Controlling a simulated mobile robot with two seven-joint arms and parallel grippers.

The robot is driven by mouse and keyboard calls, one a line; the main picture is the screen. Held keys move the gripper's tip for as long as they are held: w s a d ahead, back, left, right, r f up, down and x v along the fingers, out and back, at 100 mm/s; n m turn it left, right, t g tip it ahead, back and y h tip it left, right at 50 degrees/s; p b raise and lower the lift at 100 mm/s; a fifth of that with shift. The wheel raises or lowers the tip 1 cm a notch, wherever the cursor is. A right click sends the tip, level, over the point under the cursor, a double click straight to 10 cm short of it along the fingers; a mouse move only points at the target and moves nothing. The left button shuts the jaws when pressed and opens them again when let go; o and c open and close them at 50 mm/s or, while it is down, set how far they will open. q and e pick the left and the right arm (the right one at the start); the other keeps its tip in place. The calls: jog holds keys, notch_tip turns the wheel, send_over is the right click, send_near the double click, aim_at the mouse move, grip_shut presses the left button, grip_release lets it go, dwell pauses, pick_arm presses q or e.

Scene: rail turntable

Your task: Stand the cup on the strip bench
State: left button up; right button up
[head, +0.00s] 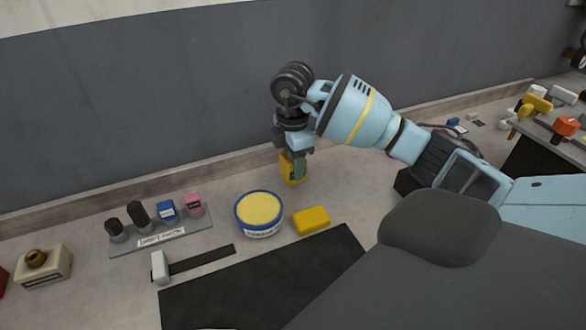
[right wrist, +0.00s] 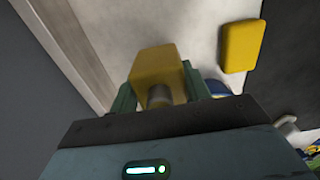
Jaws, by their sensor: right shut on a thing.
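My right gripper (head: 294,163) is shut on a yellow, boxy thing (head: 291,178), near the back wall and a little above or at the bench top; I cannot tell if it touches. In the right wrist view the yellow thing (right wrist: 158,66) sits between the green fingers (right wrist: 160,88), with a grey round part at its near end. I cannot make out whether it is the cup. No other thing is clearly a cup. The pale bench top (head: 340,205) runs along the wall; I cannot tell if it is the strip bench. My left gripper is out of view.
A blue-rimmed tub (head: 259,231) with yellow contents and a yellow block (head: 311,220) stand left of and in front of my right gripper. A grey rack (head: 120,249) holds several small items. A black mat (head: 260,288) lies in front. A cluttered table (head: 556,118) stands at far right.

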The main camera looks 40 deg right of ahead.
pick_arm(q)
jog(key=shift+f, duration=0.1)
pick_arm(e)
jog(key=shift+f, duration=1.25)
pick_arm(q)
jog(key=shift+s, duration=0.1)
pick_arm(e)
jog(key=shift+f, duration=0.15)
jog(key=o, duration=1.1)
jog(key=shift+c, duration=0.2)
notch_tip(320, 180, up, 11)
jog(key=shift+r+p, duration=0.15)
jog(key=shift+p, duration=0.35)
jog(key=shift+r, duration=0.5)
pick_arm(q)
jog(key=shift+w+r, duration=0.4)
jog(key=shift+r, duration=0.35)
pick_arm(e)
jog(key=shift+s+f, duration=0.1)
